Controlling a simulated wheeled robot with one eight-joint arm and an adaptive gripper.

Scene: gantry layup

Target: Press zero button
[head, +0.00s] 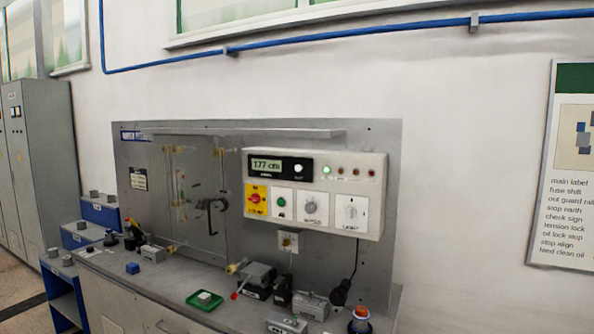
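A white control box (372,170) is fixed to the grey upright panel (385,135) at the back of the bench. At its top left is a black display unit (279,178) with a lit readout (266,165) that seems to read 177. A round white button (298,168) sits right of the readout. The small label under it is too blurred to read, so I cannot be sure it is the zero button. Nothing covers or touches it. My gripper is not in view.
Below the display are a yellow switch plate (256,201), a green button (281,202) and two knobs (311,206) (351,211). The bench (155,289) holds a green tray (191,301), metal blocks (310,305) and an orange-topped item (361,318). A clear guard door (190,200) stands left.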

